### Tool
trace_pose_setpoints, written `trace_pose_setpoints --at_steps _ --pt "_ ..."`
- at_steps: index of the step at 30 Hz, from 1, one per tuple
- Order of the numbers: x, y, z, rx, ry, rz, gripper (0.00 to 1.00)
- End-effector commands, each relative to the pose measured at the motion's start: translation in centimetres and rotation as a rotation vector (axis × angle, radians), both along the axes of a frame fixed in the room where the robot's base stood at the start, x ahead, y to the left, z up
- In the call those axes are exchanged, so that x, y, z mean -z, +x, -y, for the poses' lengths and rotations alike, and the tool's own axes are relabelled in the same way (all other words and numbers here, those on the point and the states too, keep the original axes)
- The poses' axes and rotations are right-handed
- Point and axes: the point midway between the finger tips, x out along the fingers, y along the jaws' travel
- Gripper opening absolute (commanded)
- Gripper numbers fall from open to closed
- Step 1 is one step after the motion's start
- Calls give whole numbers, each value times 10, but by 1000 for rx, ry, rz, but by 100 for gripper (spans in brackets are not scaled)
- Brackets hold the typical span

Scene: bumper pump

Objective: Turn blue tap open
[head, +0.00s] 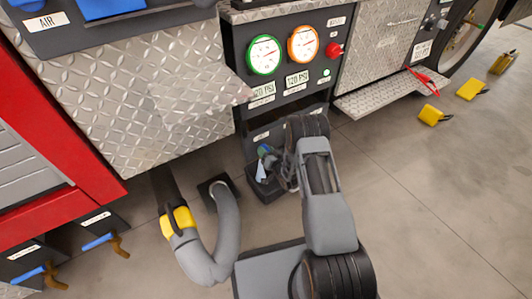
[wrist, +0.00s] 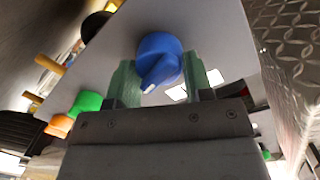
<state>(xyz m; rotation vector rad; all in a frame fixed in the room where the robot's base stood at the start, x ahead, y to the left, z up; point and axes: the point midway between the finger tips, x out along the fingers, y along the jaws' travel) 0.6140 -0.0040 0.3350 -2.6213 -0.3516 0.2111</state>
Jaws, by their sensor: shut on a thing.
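The blue tap (wrist: 158,58) is a round blue knob with a white mark on its grip, on a light panel in the wrist view. My gripper (wrist: 163,82) has one greenish finger on each side of it and is shut on it. In the head view my gripper (head: 277,170) is low at the pump panel, below the gauges. My arm hides much of that spot, and the tap's turn angle cannot be read there.
A green knob (wrist: 88,101) and an orange knob (wrist: 60,124) sit left of the blue tap. A grey hose (head: 222,245) with a yellow collar curves left of my arm. A metal step (head: 390,92) juts out at right. Floor at lower right is clear.

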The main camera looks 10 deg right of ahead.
Motion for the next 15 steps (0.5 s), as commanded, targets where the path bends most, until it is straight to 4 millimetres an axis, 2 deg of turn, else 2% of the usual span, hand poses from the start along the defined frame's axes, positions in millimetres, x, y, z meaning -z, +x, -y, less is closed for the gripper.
trace_pose_setpoints --at_steps 6,15 --pt "1 0 -2 -7 138 -47 23" --pt "1 0 -2 -8 249 -84 23"
